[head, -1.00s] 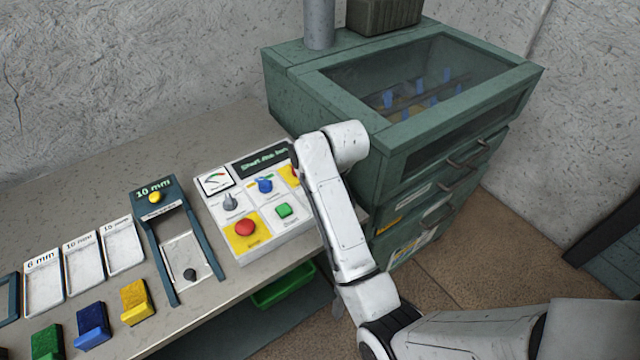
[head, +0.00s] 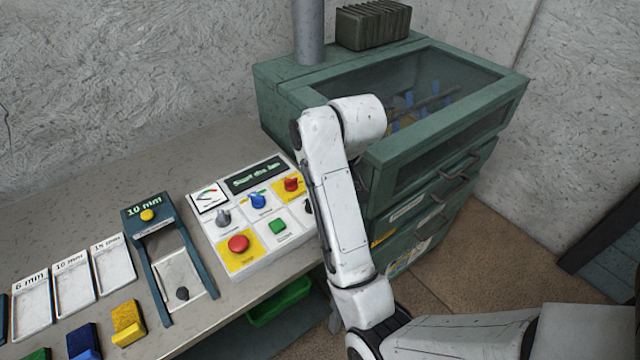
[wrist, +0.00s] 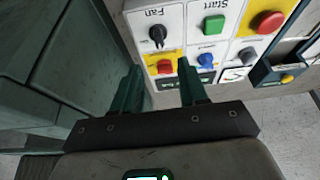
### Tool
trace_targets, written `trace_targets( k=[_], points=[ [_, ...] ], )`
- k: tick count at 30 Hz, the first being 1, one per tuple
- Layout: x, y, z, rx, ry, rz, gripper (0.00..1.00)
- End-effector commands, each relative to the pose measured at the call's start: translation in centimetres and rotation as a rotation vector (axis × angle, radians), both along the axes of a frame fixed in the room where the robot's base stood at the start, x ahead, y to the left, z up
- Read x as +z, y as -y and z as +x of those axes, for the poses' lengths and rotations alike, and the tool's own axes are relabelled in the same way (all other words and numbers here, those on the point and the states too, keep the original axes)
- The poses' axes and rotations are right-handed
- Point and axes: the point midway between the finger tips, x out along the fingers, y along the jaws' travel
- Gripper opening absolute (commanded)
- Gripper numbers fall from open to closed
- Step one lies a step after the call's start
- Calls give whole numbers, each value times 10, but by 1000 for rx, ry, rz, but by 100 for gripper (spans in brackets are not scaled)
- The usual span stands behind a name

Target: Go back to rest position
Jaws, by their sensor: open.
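My gripper (wrist: 160,85) shows in the wrist view as two dark green fingers, apart with nothing between them. Past the fingertips is the white control panel (wrist: 184,27), which looks upside down there. The red knob (wrist: 164,67) on yellow is just beyond the gap between the fingers, and the black Fan knob (wrist: 157,35) lies farther out. I cannot tell whether the fingers touch the panel. In the head view my white arm stands between the panel (head: 264,240) and the green cabinet, and the gripper is hidden behind it.
The green cabinet (head: 285,78) with a glass lid stands close behind my arm; it also fills the left of the wrist view (wrist: 62,50). A grey pipe (head: 309,35) rises from it. The bench (head: 80,195) holds trays, coloured blocks and a 10 mm holder (head: 152,212).

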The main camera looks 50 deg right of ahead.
Motion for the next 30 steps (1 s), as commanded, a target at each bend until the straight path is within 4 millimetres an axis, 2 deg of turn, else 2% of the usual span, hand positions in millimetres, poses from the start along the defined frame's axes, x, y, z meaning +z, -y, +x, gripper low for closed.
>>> trace_targets(
  k=[17,19,23,30],
  points=[
    [0,0,0,0,0,0,43],
    [-6,-2,-4,4,-9,-5,43],
    [-31,-12,-22,20,-47,-24,43],
    [-100,-53,-88,88,-151,-48,43]
  ],
)
